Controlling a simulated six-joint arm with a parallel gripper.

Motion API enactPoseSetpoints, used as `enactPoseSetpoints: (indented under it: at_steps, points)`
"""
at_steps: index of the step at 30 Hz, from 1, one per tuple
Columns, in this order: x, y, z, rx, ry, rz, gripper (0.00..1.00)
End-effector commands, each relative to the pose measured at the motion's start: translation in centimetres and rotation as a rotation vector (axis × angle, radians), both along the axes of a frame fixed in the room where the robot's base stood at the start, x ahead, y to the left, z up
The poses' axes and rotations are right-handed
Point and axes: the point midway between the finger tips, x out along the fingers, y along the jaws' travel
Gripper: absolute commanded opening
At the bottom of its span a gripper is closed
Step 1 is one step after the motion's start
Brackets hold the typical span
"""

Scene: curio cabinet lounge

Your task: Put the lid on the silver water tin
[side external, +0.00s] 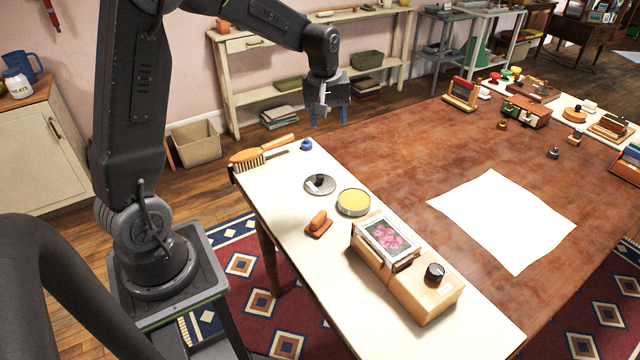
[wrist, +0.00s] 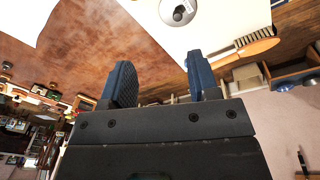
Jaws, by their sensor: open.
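A round silver lid (side external: 320,185) with a black knob lies on the cream side table, near its far end; it also shows at the top of the wrist view (wrist: 172,15). A shallow round tin (side external: 353,203) with a silver rim and a yellowish inside stands just to the right of the lid and nearer the camera, apart from it. It appears to be the water tin. My gripper (side external: 328,116) is open and empty, high above the far end of the side table and away from the lid. Its blue fingers show spread in the wrist view (wrist: 163,76).
A wooden brush (side external: 262,150) and a small blue object (side external: 306,145) lie at the table's far end. A small orange-brown block (side external: 319,224) is left of the tin. A wooden box with a flower picture (side external: 408,275) stands nearer. White paper (side external: 503,220) covers part of the brown surface.

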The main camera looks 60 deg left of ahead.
Motion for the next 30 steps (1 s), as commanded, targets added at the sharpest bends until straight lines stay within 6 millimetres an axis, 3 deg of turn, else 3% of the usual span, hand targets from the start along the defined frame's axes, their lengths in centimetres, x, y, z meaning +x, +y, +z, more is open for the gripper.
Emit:
enactPoseSetpoints:
  at_steps: [1,3,10,17,24,30]
  points:
    - [0.9,1.7,-2.0,-0.016,0.028,0.071,0.55]
    - [1.8,3.6,-4.3,-0.033,0.053,0.162,0.55]
    - [3.1,7.5,-9.4,-0.065,0.104,0.354,0.55]
    - [3.2,8.0,-12.0,-0.071,0.115,0.386,0.55]
    - [3.1,7.9,-16.7,-0.071,0.115,0.383,0.55]
    - [3.2,7.9,-18.6,-0.069,0.112,0.382,0.55]
